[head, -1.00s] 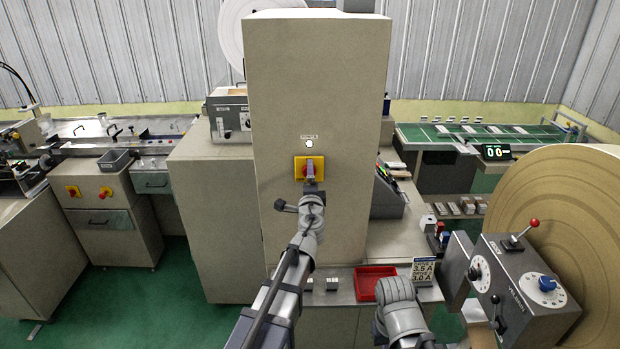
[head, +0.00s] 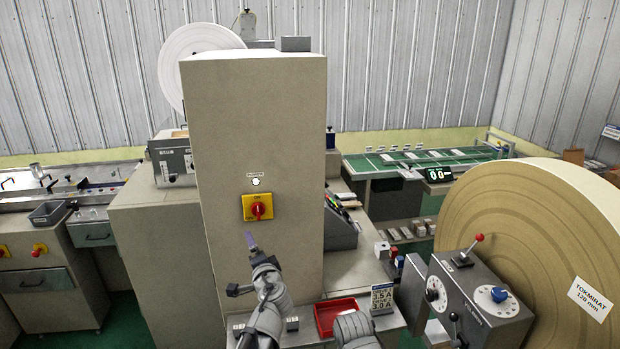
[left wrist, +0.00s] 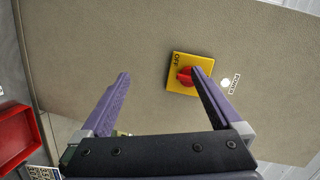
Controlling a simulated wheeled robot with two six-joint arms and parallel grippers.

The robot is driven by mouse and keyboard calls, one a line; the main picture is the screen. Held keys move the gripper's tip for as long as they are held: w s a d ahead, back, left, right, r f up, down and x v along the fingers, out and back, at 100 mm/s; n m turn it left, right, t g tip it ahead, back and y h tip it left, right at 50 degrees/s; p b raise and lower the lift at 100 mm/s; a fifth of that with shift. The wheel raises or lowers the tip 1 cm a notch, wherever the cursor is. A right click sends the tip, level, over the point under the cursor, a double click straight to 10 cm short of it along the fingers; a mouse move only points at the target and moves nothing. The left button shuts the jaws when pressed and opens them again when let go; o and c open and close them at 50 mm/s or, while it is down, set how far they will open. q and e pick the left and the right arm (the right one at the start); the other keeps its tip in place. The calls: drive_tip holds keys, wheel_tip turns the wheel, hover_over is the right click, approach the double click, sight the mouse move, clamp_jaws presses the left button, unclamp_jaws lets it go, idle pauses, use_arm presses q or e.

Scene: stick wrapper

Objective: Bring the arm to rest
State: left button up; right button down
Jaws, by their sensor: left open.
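My left gripper (head: 250,240) is in front of the tall beige cabinet, below the yellow switch plate (head: 257,207) with its red rotary knob (head: 258,210). In the left wrist view the left gripper's purple fingers (left wrist: 165,85) are spread wide with nothing between them. The knob (left wrist: 186,76) shows there near the tip of the right-hand finger, with the word OFF on the plate. The head view shows the fingers apart from the knob. Part of my right arm (head: 355,328) shows at the bottom of the head view; its gripper is not visible.
The beige cabinet (head: 270,130) stands close ahead. A red tray (head: 335,312) and a small number sign (head: 382,297) are on the ledge below right. A grey control box (head: 470,300) and a large paper roll (head: 540,230) fill the right side.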

use_arm(q)
drive_tip(key=s+d+f+n+g+b, duration=0.2)
drive_tip(key=s+f+n+g, duration=0.3)
drive_tip(key=f, duration=0.6)
drive_tip(key=s+d+f+g+h+b, duration=0.1)
drive_tip(key=s+d+f+g+h, duration=0.1)
drive_tip(key=s, duration=0.5)
drive_tip(key=s+d+f+g+h+b, duration=0.1)
drive_tip(key=s+d+f+g+h, duration=0.1)
drive_tip(key=s+d+f+g, duration=0.2)
drive_tip(key=s+d+f+n+g+h+b, duration=0.1)
drive_tip(key=s+d+f+g+h, duration=0.1)
drive_tip(key=s+d+f, duration=0.5)
drive_tip(key=s+f+g, duration=0.1)
drive_tip(key=s, duration=0.2)
drive_tip(key=shift+d+g, duration=0.3)
drive_tip(key=shift+g, duration=0.1)
